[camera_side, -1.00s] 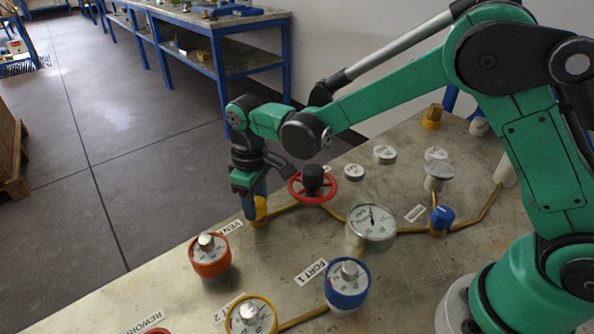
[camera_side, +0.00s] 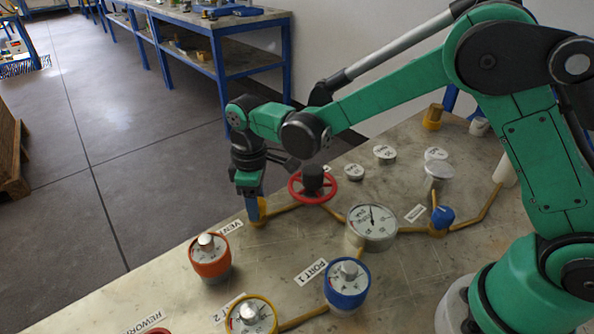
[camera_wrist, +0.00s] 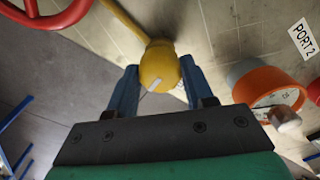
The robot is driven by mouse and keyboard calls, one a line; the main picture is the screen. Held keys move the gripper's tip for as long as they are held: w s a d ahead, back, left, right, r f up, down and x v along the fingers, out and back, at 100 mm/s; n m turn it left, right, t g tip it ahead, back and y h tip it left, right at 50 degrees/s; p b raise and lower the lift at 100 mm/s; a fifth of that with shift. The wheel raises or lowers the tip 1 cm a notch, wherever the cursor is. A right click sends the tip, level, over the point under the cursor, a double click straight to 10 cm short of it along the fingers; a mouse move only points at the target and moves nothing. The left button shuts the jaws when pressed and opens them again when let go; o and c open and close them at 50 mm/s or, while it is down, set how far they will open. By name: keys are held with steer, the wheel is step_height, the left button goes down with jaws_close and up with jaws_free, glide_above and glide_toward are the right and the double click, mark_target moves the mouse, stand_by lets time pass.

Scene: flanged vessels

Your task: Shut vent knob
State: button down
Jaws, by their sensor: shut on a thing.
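The yellow vent knob (camera_side: 262,208) sits on a yellow pipe at the table's far left edge, beside the VENT label (camera_side: 230,227). My gripper (camera_side: 254,205) points down over it, shut on it, and one blue finger hides part of the knob in the side view. In the wrist view the yellow knob (camera_wrist: 158,62) lies between the two blue fingertips of my gripper (camera_wrist: 158,78). A pale slanted mark shows on the knob's face, near its lower edge.
A red handwheel (camera_side: 313,187) stands close behind my gripper. An orange-banded vessel (camera_side: 210,262) stands in front, a pressure gauge (camera_side: 372,225) to the right, and a blue-banded vessel (camera_side: 347,288) nearer the front. A blue knob (camera_side: 442,217) sits farther right.

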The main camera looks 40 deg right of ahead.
steer(key=shift+c, duration=1.7)
jaws_free()
steer(key=shift+r, duration=2.8)
steer(key=shift+s+d+r, duration=0.1)
steer(key=shift+d+r, duration=0.1)
steer(key=shift+r, duration=0.05)
steer(key=s+d+r+m+t, duration=0.4)
steer(key=s+d+m+t, duration=0.3)
steer(key=s+d+m, duration=0.2)
steer(key=s+d, duration=0.2)
steer(key=shift+s+r, duration=0.3)
